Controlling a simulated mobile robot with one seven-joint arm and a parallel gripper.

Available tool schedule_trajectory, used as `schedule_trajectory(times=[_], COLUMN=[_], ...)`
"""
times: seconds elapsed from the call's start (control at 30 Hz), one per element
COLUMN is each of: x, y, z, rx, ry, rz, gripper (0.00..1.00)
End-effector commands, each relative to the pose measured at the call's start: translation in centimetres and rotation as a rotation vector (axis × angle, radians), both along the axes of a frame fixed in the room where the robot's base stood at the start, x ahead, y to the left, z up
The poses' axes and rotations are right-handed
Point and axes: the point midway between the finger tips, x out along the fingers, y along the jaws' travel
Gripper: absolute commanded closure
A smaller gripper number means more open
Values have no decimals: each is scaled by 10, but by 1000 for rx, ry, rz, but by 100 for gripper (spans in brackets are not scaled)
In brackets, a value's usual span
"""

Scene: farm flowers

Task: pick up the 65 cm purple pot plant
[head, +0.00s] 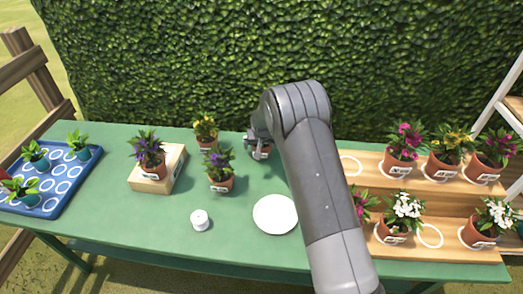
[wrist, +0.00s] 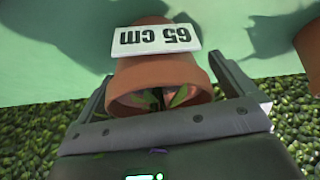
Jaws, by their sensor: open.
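A terracotta pot (wrist: 150,75) with a white "65 cm" label (wrist: 154,38) fills the middle of the wrist view, upside down there. Some green leaves show in its mouth. Its flowers are mostly hidden, with only small purple traces at my gripper's body. My gripper (wrist: 163,78) is open, with one finger on each side of the pot. In the head view the pot (head: 262,152) stands on the green table, and my gripper (head: 256,138) is at it, partly hidden by my arm. Whether the fingers touch the pot cannot be told.
A purple plant (head: 219,168) and a yellow one (head: 205,130) stand close left. Another purple plant (head: 148,150) is on a wooden block (head: 168,172). A white plate (head: 275,214) lies in front. A wooden stepped shelf (head: 430,208) with several pots stands right; a hedge (head: 200,60) is behind.

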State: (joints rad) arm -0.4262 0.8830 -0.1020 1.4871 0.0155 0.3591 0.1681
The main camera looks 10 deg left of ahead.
Motion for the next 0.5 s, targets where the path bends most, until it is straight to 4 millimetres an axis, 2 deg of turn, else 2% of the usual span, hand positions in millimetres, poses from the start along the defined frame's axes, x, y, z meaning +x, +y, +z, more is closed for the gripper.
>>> schedule_trajectory(times=[0.1, 0.5], x=[0, 0], y=[0, 0], z=[0, 0], rx=[0, 0], ry=[0, 0], rz=[0, 0], gripper=[0, 33])
